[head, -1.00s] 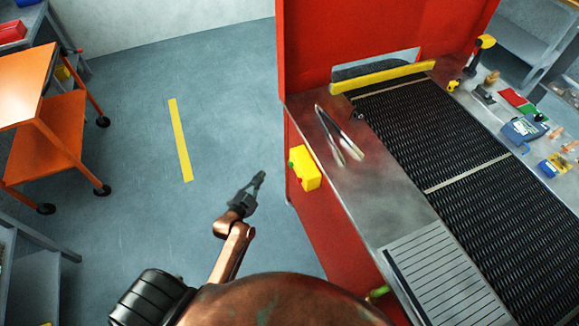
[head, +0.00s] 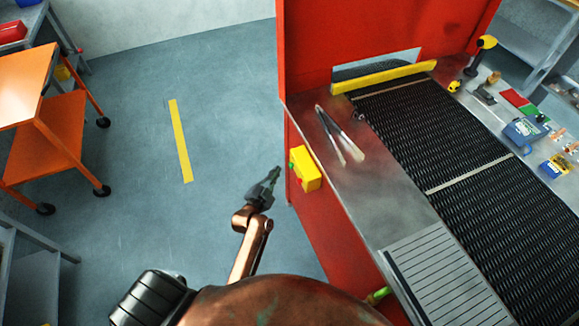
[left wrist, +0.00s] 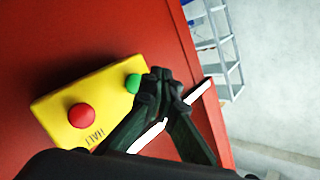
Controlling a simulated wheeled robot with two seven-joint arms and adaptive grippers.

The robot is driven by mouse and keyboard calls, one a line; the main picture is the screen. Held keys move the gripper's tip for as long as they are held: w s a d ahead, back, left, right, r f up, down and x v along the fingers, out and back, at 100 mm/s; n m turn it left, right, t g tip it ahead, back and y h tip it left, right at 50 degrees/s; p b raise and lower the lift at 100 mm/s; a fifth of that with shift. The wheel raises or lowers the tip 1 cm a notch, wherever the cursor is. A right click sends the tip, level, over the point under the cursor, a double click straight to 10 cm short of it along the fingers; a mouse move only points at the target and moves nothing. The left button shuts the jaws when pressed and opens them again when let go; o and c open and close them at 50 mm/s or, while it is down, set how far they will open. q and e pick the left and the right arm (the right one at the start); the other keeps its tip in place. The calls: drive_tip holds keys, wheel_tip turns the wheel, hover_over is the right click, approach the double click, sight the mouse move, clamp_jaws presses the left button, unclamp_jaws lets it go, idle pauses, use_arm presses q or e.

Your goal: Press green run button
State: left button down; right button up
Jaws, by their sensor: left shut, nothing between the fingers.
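The yellow button box (head: 305,168) is fixed to the side of the red machine. In the left wrist view the box (left wrist: 62,93) carries a red button (left wrist: 82,116) above the word HALT. The green button (left wrist: 133,83) is at its far end, partly covered by my fingers in that view. In the head view the green button (head: 291,166) shows at the box's left side. My left gripper (head: 277,171) is shut and empty, with its tips just left of the box; it also shows in the left wrist view (left wrist: 160,76). I cannot tell whether it touches the button. My right gripper is out of view.
The red machine (head: 340,45) has a metal top with tongs (head: 340,135) on it, beside a dark mesh belt (head: 440,140). An orange cart (head: 50,140) stands at the left. The floor between is clear, with a yellow stripe (head: 180,140).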

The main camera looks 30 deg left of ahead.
sight(291, 165)
use_arm(q)
drive_tip(key=shift+w+d, duration=0.7)
drive_tip(key=shift+w, duration=0.1)
idle(0.4)
drive_tip(key=shift+r, duration=0.1)
idle(0.4)
drive_tip(key=shift+w+d+p, duration=0.25)
drive_tip(key=shift+w+p, duration=0.05)
